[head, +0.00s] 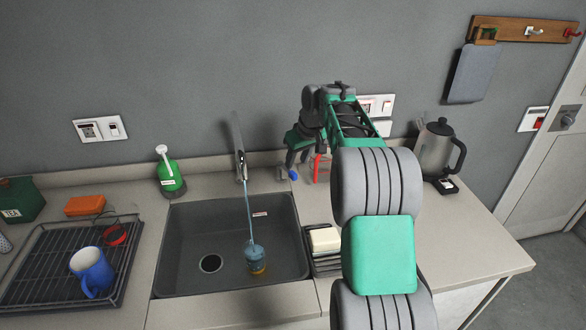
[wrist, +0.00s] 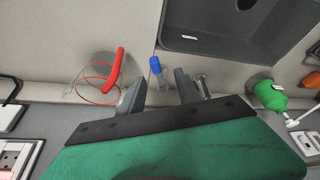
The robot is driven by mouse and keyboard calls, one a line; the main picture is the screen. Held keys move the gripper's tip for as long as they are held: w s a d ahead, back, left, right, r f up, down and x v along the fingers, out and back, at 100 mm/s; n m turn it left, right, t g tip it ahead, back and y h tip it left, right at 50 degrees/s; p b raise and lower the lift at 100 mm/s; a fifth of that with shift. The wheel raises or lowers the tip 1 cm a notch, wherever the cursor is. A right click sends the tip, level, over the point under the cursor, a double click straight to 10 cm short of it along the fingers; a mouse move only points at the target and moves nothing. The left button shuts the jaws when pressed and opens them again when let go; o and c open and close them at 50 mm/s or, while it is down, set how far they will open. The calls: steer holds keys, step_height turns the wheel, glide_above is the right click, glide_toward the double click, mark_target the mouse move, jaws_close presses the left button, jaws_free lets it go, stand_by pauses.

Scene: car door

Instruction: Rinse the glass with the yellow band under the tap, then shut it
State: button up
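The glass with the yellow band (head: 256,258) stands in the dark sink basin, to the right of the drain. Its yellow band shows near its base. The tap (head: 240,150) is running, and a thin stream falls from its spout to the glass. My gripper (head: 297,160) is behind the sink's back right corner, near the wall. In the wrist view my gripper (wrist: 160,88) is open. A small blue-ended piece (wrist: 155,65) with a pale stem shows between its fingers, apparently not clamped. I cannot tell whether this is the tap's handle. The glass is not in the wrist view.
A clear vessel with red parts (wrist: 115,70) is beside my gripper. A green spray bottle (head: 170,178) stands at the sink's back left. A rack (head: 50,280) holds a blue mug (head: 92,270). A sponge (head: 324,239) lies right of the sink; a kettle (head: 437,150) stands farther right.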

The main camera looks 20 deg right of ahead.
mark_target(293, 172)
steer(key=x, duration=0.2)
steer(key=p+x, duration=0.1)
steer(key=x, duration=0.2)
steer(key=d+x, duration=0.1)
steer(key=x, duration=0.2)
steer(key=shift+w+f+p, duration=0.1)
steer(key=shift+w+p, duration=0.2)
steer(key=shift+w, duration=0.15)
steer(key=shift+a, duration=0.1)
jaws_close()
stand_by(0.8)
